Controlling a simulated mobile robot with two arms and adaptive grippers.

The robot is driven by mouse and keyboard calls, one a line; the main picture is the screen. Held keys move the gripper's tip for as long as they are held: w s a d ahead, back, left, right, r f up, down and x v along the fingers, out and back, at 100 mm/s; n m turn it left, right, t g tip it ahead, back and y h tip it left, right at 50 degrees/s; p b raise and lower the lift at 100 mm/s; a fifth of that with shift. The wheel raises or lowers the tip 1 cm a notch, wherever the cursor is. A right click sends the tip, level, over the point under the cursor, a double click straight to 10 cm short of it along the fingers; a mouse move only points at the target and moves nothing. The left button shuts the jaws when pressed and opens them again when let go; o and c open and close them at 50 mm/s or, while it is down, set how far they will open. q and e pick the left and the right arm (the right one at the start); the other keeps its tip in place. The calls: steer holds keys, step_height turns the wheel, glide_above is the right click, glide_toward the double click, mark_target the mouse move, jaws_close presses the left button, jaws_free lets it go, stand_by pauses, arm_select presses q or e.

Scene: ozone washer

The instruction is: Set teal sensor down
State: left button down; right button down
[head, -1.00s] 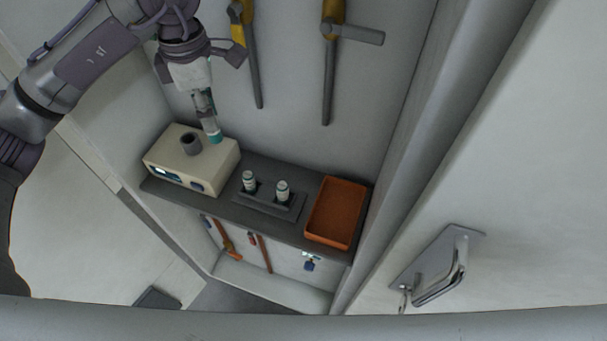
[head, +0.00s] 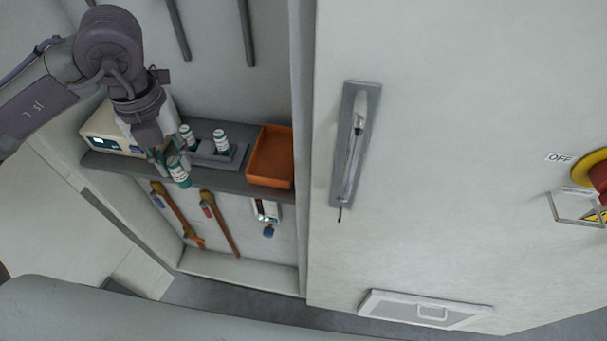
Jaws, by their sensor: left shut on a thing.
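My left gripper (head: 166,163) is shut on the teal sensor (head: 180,174), a small white-and-teal cylinder. It holds the sensor tilted, with the teal end down, in front of the dark shelf's front edge. The rack (head: 232,161) on the shelf holds two similar white-and-teal cylinders upright, one at the left (head: 187,134) and one at the right (head: 221,141). The gripper and the held sensor partly cover the rack's left side. My right gripper is not in view.
An orange tray (head: 258,180), seemingly empty, stands right of the rack. A beige instrument box (head: 102,124) stands at the left, partly behind my arm. Orange-handled valves (head: 222,228) and a small gauge (head: 266,211) are below the shelf. A door with a handle (head: 354,145) is at right.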

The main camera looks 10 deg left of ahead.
arm_select(q)
steer(key=shift+s+d+f+n, duration=0.2)
steer(key=shift+s+n, duration=0.1)
steer(key=shift+n, duration=0.1)
steer(key=shift+w+d, duration=0.1)
steer(key=shift+d, duration=0.15)
steer(key=w+d+p, duration=0.6)
steer(key=w+d, duration=0.6)
steer(key=w, duration=0.2)
steer(key=p, duration=0.4)
glide_above(277, 159)
step_height(277, 159, down, 6)
steer(key=shift+s+f, duration=0.1)
steer(key=shift+f, duration=0.5)
steer(key=shift+f+b, duration=0.15)
steer(key=shift+b, duration=0.15)
steer(key=c, duration=0.9)
jaws_free()
steer(key=shift+c, duration=0.2)
